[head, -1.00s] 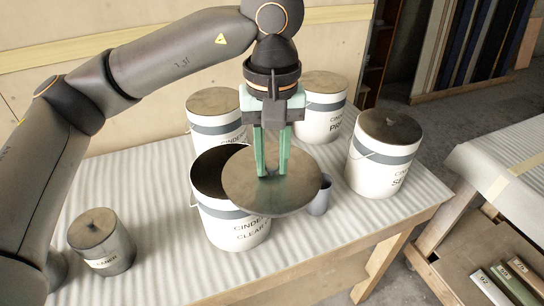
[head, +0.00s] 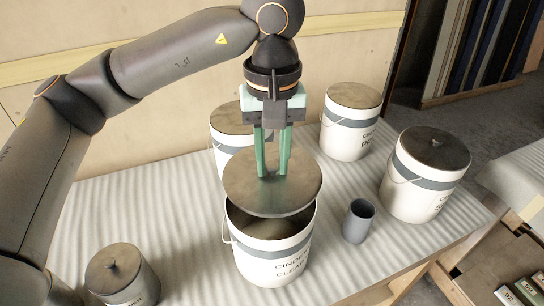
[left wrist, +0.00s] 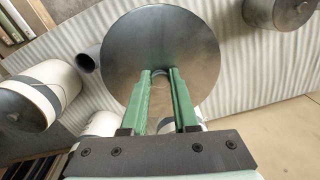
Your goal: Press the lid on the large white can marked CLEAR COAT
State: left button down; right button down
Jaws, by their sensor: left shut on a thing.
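The large white can marked CLEAR (head: 268,262) stands open on the padded cart, its dark mouth showing below the lid's front edge. My left gripper (head: 271,172) is shut on the knob of a round metal lid (head: 245,190). The lid is above the can, set toward the back of its mouth, with the front of the opening uncovered. In the left wrist view, the lid (left wrist: 140,40) sits between the green fingertips (left wrist: 161,75) and hides most of what is under it. My right gripper is not in view.
A grey cup (head: 358,222) stands right of the can. Lidded white cans stand behind (head: 229,147), back right (head: 347,135) and right (head: 418,188). A small lidded tin (head: 125,280) is at front left. The padded cart top (head: 180,215) is clear between tin and can.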

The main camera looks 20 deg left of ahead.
aim_at(271, 174)
pick_arm(q)
jog(key=shift+w+a, duration=0.1)
jog(key=shift+a, duration=0.05)
jog(key=shift+f+b, duration=1.5)
jog(key=shift+f, duration=0.65)
jog(key=shift+f+b, duration=0.5)
jog(key=shift+f, duration=0.05)
jog(key=shift+f+b, duration=0.5)
jog(key=shift+b, duration=0.35)
dwell(0.6)
jog(key=shift+c, duration=0.6)
grip_release()
jog(key=shift+r, duration=0.15)
